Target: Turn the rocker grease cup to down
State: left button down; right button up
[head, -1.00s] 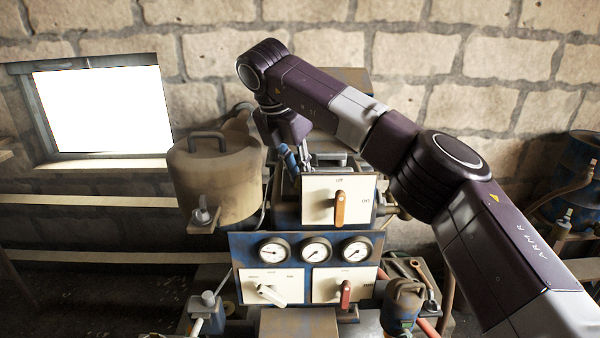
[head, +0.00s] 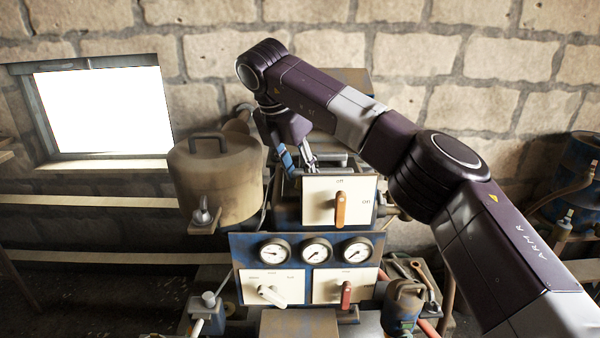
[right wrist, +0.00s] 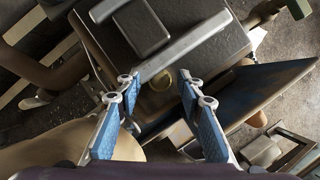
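In the right wrist view a small round brass-coloured cap (right wrist: 159,80) sits beside a grey bar on top of the engine; it may be the rocker grease cup, but no label shows there. My right gripper (right wrist: 160,92) is open, its two blue-padded fingers spread, with the cap between the fingertips in the picture. I cannot tell whether they touch it. In the head view my right gripper (head: 298,164) points down behind the upper switch panel (head: 318,208), and the cap is hidden there. My left gripper is not in view.
The upper panel has an orange lever (head: 340,210). Below are several gauges (head: 316,251), a white lever (head: 271,295) and a red lever (head: 346,294). A brown tank (head: 215,180) stands left of my right gripper. A dark block (right wrist: 143,25) lies beyond the cap.

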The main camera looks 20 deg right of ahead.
jog(key=v, duration=1.2)
